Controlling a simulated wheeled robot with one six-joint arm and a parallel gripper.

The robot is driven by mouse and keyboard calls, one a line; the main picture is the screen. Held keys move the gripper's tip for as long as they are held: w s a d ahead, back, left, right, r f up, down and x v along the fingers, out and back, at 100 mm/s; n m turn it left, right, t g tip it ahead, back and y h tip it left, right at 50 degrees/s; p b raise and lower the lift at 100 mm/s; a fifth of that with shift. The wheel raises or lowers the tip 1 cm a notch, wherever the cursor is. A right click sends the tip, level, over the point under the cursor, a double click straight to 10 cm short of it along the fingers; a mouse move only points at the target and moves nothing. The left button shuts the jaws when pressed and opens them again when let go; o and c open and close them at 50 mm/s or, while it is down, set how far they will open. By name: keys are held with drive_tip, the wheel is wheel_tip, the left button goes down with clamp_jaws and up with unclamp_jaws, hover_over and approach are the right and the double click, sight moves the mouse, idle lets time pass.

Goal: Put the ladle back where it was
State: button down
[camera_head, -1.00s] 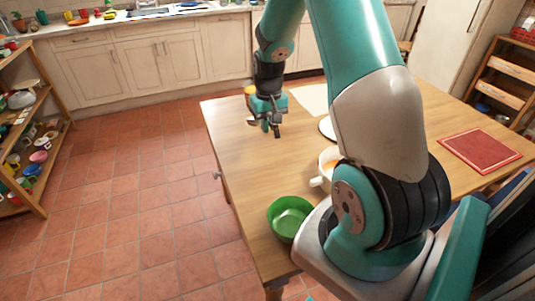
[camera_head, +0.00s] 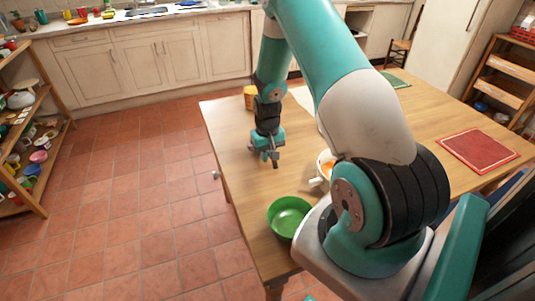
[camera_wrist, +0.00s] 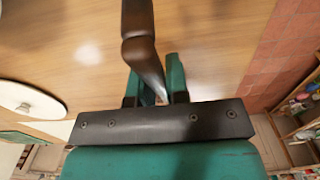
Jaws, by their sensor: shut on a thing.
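My gripper (camera_head: 266,158) hangs low over the left part of the wooden table (camera_head: 230,135). In the wrist view, my gripper (camera_wrist: 153,70) is shut on a dark, shiny brown handle of the ladle (camera_wrist: 139,45). The handle runs up out of the picture, so the far end of the ladle is hidden. In the head view the ladle is too small to make out. I cannot tell whether it touches the table.
A white pot (camera_head: 325,168) with orange contents stands right of my gripper. A green bowl (camera_head: 289,218) is nearer the front edge. A yellow container (camera_head: 250,98) stands behind. A red mat (camera_head: 478,151) lies far right. The wrist view shows a white round plate (camera_wrist: 30,101).

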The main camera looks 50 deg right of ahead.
drive_tip(key=c, duration=1.1)
unclamp_jaws()
drive_tip(key=shift+f, duration=0.1)
drive_tip(key=shift+r, duration=0.45)
wheel_tip(320, 180, up, 12)
drive_tip(key=b, duration=0.2)
drive_tip(key=s+a+r+n+t+y, duration=0.15)
drive_tip(key=a+r, duration=0.25)
drive_tip(key=a, duration=0.4)
drive_tip(key=a+r+n+g, duration=0.1)
drive_tip(key=a+r+n, duration=0.25)
drive_tip(key=a, duration=0.35)
drive_tip(key=s+a+r+n+y, duration=0.1)
drive_tip(key=s+a+r+n, duration=0.2)
drive_tip(key=s+a, duration=0.6)
drive_tip(key=s+a+r+n+y, duration=0.1)
drive_tip(key=s+a+r+n, duration=0.3)
drive_tip(key=s+a, duration=0.5)
wheel_tip(320, 180, up, 2)
drive_tip(key=shift+s+a+r+y, duration=0.15)
drive_tip(key=shift+s+a+y, duration=0.2)
drive_tip(key=shift+s+a, duration=0.05)
